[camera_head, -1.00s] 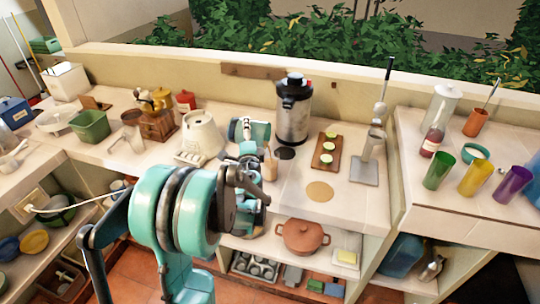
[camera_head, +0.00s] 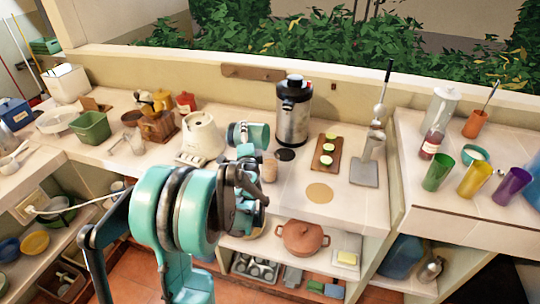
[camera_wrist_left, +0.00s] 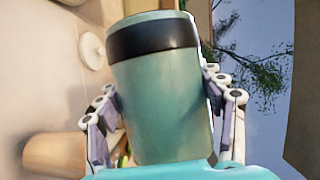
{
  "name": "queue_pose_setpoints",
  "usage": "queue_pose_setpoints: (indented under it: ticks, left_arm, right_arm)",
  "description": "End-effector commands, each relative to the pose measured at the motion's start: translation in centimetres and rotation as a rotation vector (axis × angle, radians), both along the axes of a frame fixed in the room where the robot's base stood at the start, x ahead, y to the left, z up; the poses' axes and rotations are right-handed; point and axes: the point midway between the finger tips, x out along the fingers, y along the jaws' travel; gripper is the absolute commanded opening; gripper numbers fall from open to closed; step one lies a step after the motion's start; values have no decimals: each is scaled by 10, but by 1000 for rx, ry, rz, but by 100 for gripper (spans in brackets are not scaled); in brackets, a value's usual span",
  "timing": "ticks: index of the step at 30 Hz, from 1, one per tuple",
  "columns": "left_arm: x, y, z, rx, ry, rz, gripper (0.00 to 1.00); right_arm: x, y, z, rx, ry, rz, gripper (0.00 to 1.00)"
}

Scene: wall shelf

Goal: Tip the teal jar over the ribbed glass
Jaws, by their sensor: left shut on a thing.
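The teal jar (camera_head: 250,135) with a dark band lies on its side in the air above the counter, near the cream appliance base. My left gripper (camera_wrist_left: 165,105) is shut on the teal jar, with a finger on each side of its body in the left wrist view (camera_wrist_left: 160,100). In the head view my own arm hides most of that gripper. A small tan cylinder (camera_head: 269,171) stands on the counter just below and right of the jar. I cannot tell whether it is the ribbed glass. A clear vessel (camera_head: 134,143) stands further left. My right gripper is not in view.
The cream appliance base (camera_head: 201,137) stands left of the jar, and a tall steel dispenser (camera_head: 292,115) stands close on its right. A board with green slices (camera_head: 327,152) and a metal stand (camera_head: 365,172) are further right. The counter around the round mat (camera_head: 319,193) is clear.

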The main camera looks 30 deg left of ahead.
Motion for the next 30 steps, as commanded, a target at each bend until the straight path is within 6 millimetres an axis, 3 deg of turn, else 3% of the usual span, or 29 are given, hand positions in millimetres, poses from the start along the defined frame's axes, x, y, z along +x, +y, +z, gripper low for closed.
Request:
queue_pose_setpoints:
  ticks: [3,14,30]
  left_arm:
    - [-2,8,-8,-105,-26,2,22]
    - [-3,13,-13,-164,-40,2,22]
    - [-5,18,-38,-449,-111,1,22]
  right_arm:
    - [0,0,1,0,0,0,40]
    - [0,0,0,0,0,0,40]
    - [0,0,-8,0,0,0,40]
